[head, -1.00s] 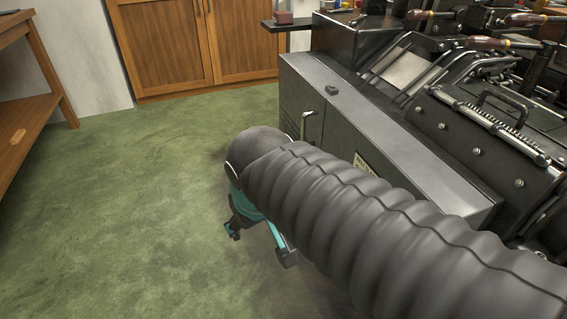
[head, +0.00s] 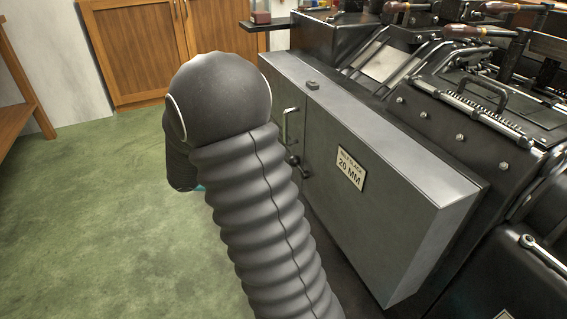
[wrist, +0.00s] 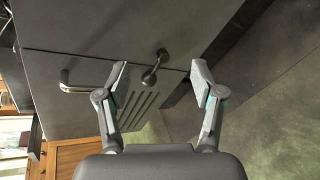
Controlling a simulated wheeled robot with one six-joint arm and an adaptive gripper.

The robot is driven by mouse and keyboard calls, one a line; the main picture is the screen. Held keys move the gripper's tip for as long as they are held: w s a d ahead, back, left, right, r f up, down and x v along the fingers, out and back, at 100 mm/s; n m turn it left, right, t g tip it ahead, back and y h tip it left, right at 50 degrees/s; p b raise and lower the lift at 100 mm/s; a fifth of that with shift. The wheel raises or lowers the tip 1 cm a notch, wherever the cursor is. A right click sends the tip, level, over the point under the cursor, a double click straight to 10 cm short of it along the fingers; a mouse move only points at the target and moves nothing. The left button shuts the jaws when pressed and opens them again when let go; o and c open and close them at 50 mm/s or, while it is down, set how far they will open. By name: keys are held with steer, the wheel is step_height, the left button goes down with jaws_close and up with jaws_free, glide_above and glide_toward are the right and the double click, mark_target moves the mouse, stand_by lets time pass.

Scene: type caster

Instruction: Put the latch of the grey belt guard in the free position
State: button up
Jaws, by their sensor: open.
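The grey belt guard (head: 385,190) is a box on the side of the dark machine, with a plate reading "BELT SLACK 20 MM" (head: 350,169). Its latch (head: 294,160), a small dark lever with a knob, sits on the front face below the bar handle (head: 286,125). In the wrist view the latch (wrist: 154,69) lies ahead of my gripper (wrist: 160,78), between the two fingertips in the picture and apart from both. The fingers are spread and empty. In the head view my arm hides the gripper.
The bar handle (wrist: 88,84) and several vent slots (wrist: 138,108) are close to the latch. Green floor (head: 95,220) is open at left. Wooden cabinets (head: 140,50) stand behind. A small dark shelf (head: 272,24) juts out by the machine.

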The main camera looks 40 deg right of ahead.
mark_target(299, 167)
steer(key=w+d+f+n+t+h+b, duration=0.15)
steer(key=w+f+n+t+h, duration=0.3)
steer(key=w+f, duration=0.55)
steer(key=shift+g, duration=0.45)
steer(key=d, duration=0.9)
steer(key=d+p, duration=0.1)
steer(key=d, duration=0.4)
steer(key=shift+w+d+f, duration=0.2)
steer(key=shift+w+d, duration=0.05)
steer(key=shift+w, duration=0.1)
jaws_close()
